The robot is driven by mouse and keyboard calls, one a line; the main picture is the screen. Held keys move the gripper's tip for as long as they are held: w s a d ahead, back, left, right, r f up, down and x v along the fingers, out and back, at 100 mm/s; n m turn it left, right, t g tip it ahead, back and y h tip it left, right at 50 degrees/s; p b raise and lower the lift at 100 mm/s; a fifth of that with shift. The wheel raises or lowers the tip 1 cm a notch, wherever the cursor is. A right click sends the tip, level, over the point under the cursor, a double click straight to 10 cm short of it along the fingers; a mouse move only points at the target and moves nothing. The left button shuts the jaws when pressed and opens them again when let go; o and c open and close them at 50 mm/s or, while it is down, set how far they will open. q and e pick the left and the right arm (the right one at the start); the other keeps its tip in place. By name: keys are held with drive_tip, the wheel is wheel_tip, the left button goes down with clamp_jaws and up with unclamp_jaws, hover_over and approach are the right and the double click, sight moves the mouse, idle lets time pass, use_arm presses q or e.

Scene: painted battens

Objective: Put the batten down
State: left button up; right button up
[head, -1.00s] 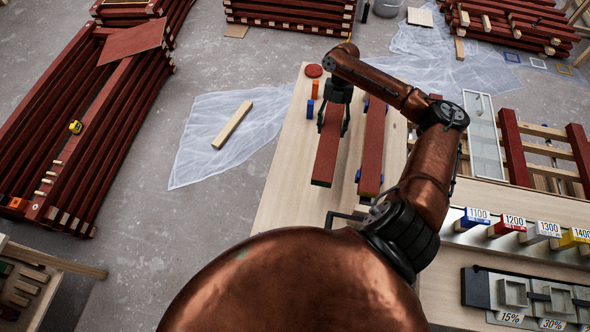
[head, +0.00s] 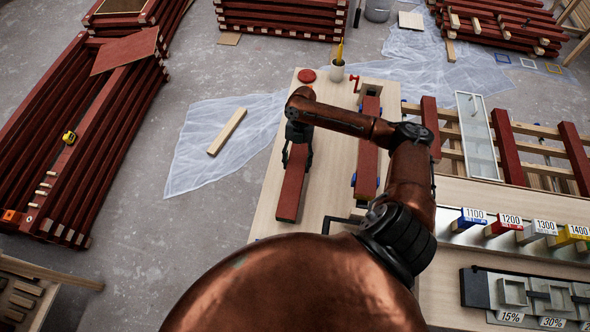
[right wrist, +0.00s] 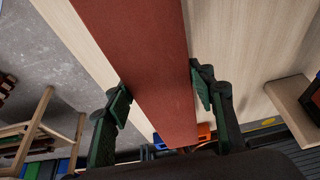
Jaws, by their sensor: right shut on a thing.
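My right gripper (head: 297,158) is shut on a red-brown batten (head: 291,193) over the left part of the pale workbench (head: 325,200). The batten runs lengthwise along the bench, its near end toward me. In the right wrist view the batten (right wrist: 150,65) passes between the two green-black fingers (right wrist: 160,97), one at each long side. I cannot tell whether its underside touches the bench. My left gripper is not in view.
Another red batten (head: 367,160) lies on blue supports to the right. A red disc (head: 307,75), a white cup (head: 337,70) and a red-handled clamp (head: 354,82) are at the bench's far end. Bare bench shows between the battens.

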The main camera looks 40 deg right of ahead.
sight(295, 170)
drive_tip(key=shift+a+f, duration=0.2)
drive_tip(key=shift+a, duration=0.05)
wheel_tip(295, 170, down, 4)
drive_tip(key=shift+a+r, duration=0.15)
drive_tip(key=shift+r, duration=0.1)
drive_tip(key=o, duration=1.8)
drive_tip(key=v, duration=1.2)
drive_tip(key=shift+a, duration=0.1)
